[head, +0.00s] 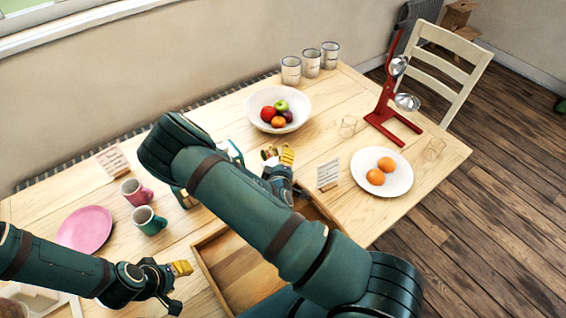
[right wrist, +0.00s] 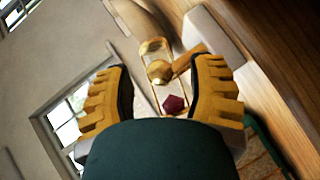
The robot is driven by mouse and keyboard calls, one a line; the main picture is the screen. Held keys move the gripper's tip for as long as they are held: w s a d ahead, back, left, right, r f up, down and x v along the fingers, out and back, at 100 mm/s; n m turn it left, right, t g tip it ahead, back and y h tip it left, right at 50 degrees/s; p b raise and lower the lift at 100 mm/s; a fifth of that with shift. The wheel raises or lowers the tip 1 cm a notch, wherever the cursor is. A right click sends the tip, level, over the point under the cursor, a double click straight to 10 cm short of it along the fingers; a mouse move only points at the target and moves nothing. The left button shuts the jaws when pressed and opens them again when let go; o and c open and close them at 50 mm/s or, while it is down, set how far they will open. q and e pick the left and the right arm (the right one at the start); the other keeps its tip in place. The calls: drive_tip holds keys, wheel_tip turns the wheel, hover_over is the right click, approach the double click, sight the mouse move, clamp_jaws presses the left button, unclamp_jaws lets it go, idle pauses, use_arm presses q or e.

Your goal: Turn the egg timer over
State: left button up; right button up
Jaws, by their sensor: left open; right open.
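The egg timer (right wrist: 155,48) shows in the right wrist view as a small glass with golden parts, just beyond my right fingertips. A dark red piece (right wrist: 174,104) shows below it, between the fingers. My right gripper (right wrist: 160,92) is open, one yellow finger on each side, and I see no firm contact with the timer. In the head view my right gripper (head: 278,158) is over the table behind my right arm, which hides much of that spot. My left gripper (head: 178,287) is open and empty near the front left of the table.
A wooden tray (head: 205,262) lies under my right arm. A fruit bowl (head: 301,93), a card (head: 327,174), a plate of oranges (head: 398,166) and a red stand (head: 383,108) are around the right gripper. Two mugs (head: 135,190) (head: 148,222) and a pink plate (head: 84,229) are at left.

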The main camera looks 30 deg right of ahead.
clamp_jaws()
